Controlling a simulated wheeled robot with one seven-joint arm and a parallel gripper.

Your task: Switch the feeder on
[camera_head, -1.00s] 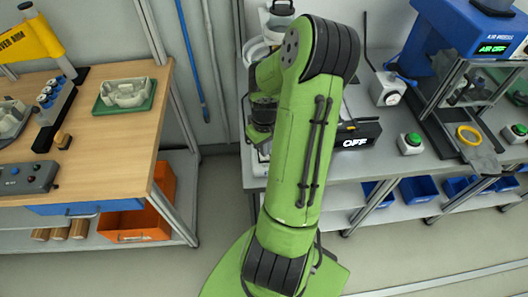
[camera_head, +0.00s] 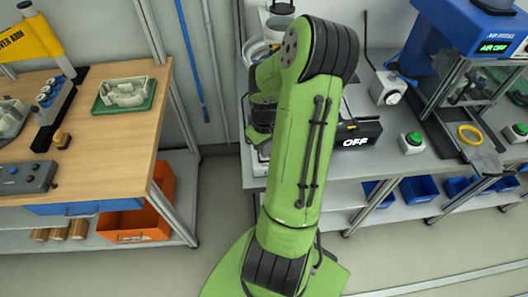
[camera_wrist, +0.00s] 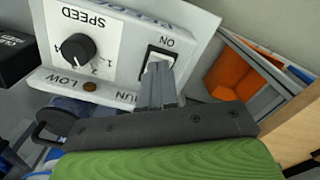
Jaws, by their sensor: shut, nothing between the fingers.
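The feeder's white control panel (camera_wrist: 125,30) fills the upper wrist view, upside down. It carries a black SPEED knob (camera_wrist: 78,47), a small brown lamp (camera_wrist: 89,86) beside the RUN lettering, and a rocker switch (camera_wrist: 160,56) marked ON. The lamp looks dark. My gripper (camera_wrist: 158,74) is shut and empty, its fingertips at the rocker's lower edge in the picture. I cannot tell whether they touch it, and they hide part of the switch. In the head view my green arm covers most of the feeder and the gripper.
On the bench at right, a black display (camera_head: 357,139) reads OFF, and green push buttons (camera_head: 413,138) stand nearby. A blue press (camera_head: 455,40) shows AIR OFF. A wooden table (camera_head: 110,140) with a green tray (camera_head: 125,104) stands at left, across a gap.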

